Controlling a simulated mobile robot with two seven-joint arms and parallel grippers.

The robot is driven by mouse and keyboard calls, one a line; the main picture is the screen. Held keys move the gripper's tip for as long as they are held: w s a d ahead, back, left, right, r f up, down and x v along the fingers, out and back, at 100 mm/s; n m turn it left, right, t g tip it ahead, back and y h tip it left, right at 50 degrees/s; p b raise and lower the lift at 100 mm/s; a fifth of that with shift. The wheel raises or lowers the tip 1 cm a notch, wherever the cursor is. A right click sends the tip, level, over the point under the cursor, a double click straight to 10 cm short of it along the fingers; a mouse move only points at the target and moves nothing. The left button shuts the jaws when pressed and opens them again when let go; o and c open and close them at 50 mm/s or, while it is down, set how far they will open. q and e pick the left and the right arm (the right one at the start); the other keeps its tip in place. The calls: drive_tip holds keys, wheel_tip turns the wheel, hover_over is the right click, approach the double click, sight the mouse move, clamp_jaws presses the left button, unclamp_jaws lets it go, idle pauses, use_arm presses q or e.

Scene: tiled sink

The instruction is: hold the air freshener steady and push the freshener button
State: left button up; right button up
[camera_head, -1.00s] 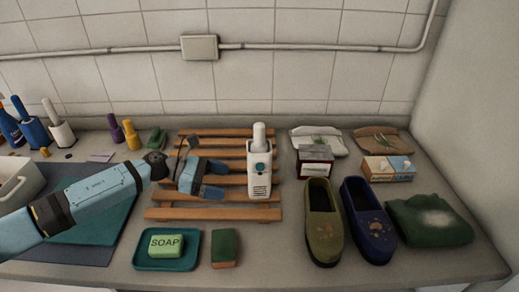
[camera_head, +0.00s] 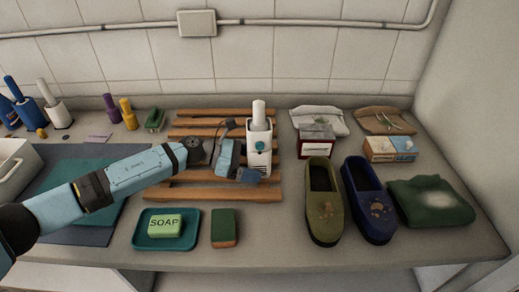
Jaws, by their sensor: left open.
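The air freshener (camera_head: 264,160) is a white upright dispenser with a teal round button and a pale cylinder on top. It stands on the slatted wooden rack (camera_head: 205,194) near the middle of the counter. My left gripper (camera_head: 246,170) is open at the left side of the freshener. Its blue fingers overlap the lower left edge of the freshener in the picture, and I cannot tell whether they touch it. The button shows clear of the gripper. My right gripper is not in view.
A teal tray (camera_head: 143,236) with green soap (camera_head: 166,226) and a sponge (camera_head: 224,228) lie in front. Bottles stand far left. A tiled wall closes the back.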

use_arm(q)
drive_tip(key=shift+d+f, duration=0.1)
drive_tip(key=shift+d, duration=0.25)
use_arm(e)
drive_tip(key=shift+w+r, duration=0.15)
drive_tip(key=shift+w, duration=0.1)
use_arm(q)
drive_tip(key=c, duration=0.7)
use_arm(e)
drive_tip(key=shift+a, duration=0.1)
use_arm(q)
drive_tip(key=shift+o, duration=0.3)
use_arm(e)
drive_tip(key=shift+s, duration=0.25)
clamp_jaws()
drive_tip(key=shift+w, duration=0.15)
